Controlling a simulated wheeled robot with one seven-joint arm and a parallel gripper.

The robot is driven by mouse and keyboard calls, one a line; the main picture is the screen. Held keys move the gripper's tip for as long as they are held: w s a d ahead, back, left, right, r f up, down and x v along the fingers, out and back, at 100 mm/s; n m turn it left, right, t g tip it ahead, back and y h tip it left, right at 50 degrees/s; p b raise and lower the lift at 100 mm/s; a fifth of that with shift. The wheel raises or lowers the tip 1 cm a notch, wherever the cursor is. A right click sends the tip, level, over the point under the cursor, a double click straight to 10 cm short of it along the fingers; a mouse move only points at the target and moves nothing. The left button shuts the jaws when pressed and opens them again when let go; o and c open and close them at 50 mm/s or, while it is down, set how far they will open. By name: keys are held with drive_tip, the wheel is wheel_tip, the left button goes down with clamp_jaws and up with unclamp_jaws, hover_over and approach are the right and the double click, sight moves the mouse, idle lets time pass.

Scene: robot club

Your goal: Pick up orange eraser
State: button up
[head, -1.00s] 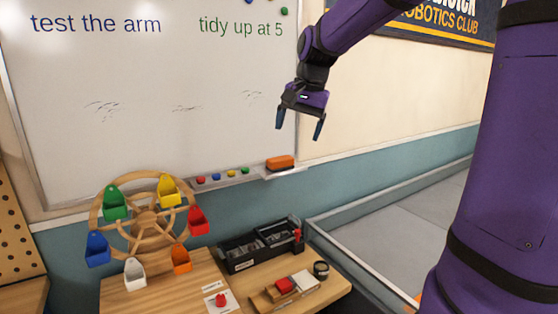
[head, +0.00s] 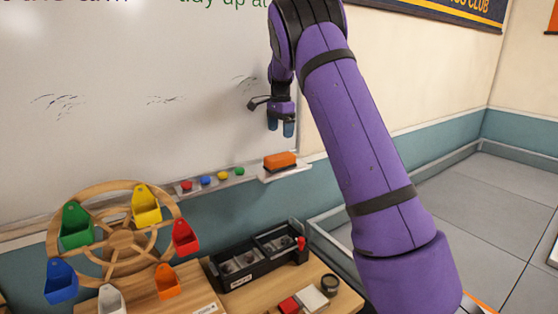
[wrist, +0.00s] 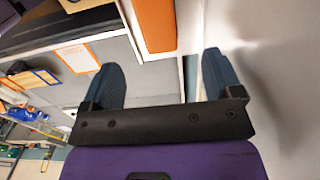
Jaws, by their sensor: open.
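The orange eraser (head: 280,160) lies at the right end of the whiteboard's ledge. In the wrist view the orange eraser (wrist: 156,22) shows at the top, ahead of and between the two fingers, partly cut off by the frame edge. My gripper (head: 281,130) points down in front of the whiteboard, a little above the eraser in the head view. It is open and empty, and its fingertips (wrist: 161,75) stand apart in the wrist view. I cannot tell the exact gap between fingers and eraser.
Several coloured magnets (head: 222,176) sit on the ledge left of the eraser. The whiteboard (head: 120,90) rises behind. Below stand a wooden wheel with coloured bins (head: 122,238) and a black organiser box (head: 258,260) on a wooden table (head: 245,299).

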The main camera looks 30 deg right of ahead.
sight(280, 155)
wheel_tip(280, 155, down, 5)
drive_tip(key=shift+f, duration=0.1)
drive_tip(key=shift+s+a+f, duration=0.1)
drive_tip(key=shift+f, duration=1.25)
drive_tip(key=shift+s+a+f, duration=0.1)
drive_tip(key=shift+f, duration=1.25)
drive_tip(key=c, duration=1)
drive_tip(key=shift+r, duration=0.2)
drive_tip(key=shift+r, duration=1.4)
drive_tip(key=shift+s+a+r, duration=0.1)
drive_tip(key=shift+s+r, duration=0.15)
drive_tip(key=s+a, duration=0.1)
drive_tip(key=s, duration=0.4)
drive_tip(key=s+a+r, duration=0.1)
drive_tip(key=s+a, duration=0.1)
drive_tip(key=s, duration=0.3)
drive_tip(key=s+a, duration=0.1)
drive_tip(key=s, duration=0.4)
drive_tip(key=shift+a+r, duration=0.15)
drive_tip(key=shift+a, duration=0.05)
